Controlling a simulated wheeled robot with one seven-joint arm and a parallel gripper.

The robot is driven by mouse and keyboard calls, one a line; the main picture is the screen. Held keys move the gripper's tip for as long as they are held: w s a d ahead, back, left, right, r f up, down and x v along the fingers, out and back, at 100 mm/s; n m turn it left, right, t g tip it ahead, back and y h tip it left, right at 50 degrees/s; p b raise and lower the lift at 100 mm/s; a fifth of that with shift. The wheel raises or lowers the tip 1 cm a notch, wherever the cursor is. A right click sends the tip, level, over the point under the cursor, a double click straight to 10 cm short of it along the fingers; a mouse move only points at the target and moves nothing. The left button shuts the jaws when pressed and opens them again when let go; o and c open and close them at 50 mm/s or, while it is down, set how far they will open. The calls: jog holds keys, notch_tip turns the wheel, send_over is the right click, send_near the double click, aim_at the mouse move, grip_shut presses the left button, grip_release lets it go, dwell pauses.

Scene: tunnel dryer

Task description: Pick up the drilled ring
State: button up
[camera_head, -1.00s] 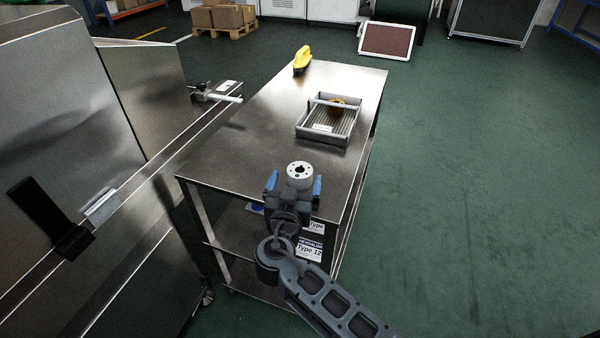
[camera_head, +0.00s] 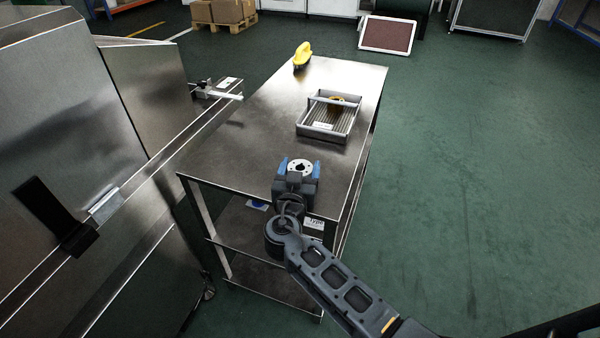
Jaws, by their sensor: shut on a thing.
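The drilled ring (camera_head: 300,166) is a pale grey metal disc with a central hole and small holes around it. It is at the near end of the steel table (camera_head: 235,140). My gripper (camera_head: 299,168) has its two blue fingers on the left and right sides of the ring and is shut on it. The gripper body hides the near part of the ring. I cannot tell whether the ring touches the table top.
A yellow tool (camera_head: 302,56) stands at the far edge. A steel machine (camera_head: 75,110) stands to the left. The floor to the right is clear.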

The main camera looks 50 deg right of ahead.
jog(key=c, duration=0.5)
jog(key=shift+r, duration=0.15)
